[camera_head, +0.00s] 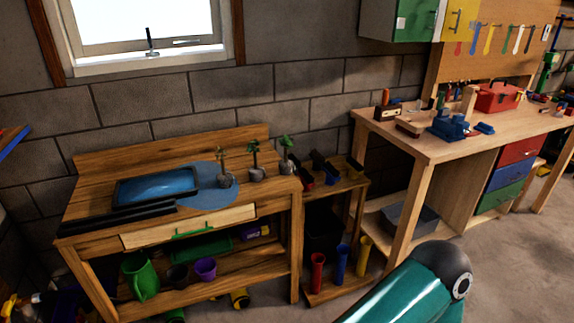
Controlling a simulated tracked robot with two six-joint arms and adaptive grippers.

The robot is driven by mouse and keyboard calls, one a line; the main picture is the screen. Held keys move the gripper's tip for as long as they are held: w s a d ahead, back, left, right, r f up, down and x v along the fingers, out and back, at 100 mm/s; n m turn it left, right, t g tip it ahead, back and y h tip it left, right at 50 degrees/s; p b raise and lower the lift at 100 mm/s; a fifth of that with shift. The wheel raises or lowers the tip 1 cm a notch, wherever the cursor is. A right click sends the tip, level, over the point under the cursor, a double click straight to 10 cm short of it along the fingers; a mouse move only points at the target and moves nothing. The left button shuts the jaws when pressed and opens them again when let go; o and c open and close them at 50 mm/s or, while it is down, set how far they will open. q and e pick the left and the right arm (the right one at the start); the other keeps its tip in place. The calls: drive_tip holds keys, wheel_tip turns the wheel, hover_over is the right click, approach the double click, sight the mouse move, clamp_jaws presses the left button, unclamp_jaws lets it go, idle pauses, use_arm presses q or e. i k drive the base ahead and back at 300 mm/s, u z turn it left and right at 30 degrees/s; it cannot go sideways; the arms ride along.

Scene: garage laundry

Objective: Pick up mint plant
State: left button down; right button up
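Three small plants in grey pots stand in a row on the right part of the wooden potting bench top (115,157): a left plant (224,181), a middle plant (256,174) and a right plant (287,168). They look upright and apart from each other. The left one stands on a round blue mat (205,195). They are too small for me to tell which is mint. Neither of my grippers is in view. A teal link of my own arm shows at the bottom right, well away from the plants.
A workbench (440,145) with a red toolbox (497,97) stands right. Floor is clear at lower right.

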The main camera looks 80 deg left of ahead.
sight(257, 172)
drive_tip(key=z, duration=0.1)
drive_tip(key=i, duration=1.15)
drive_tip(key=u, duration=1.55)
drive_tip(key=i, duration=0.3)
drive_tip(key=u, duration=2.25)
drive_tip(key=k, duration=0.45)
drive_tip(key=u, duration=0.5)
drive_tip(key=i, duration=1.5)
drive_tip(key=z, duration=0.4)
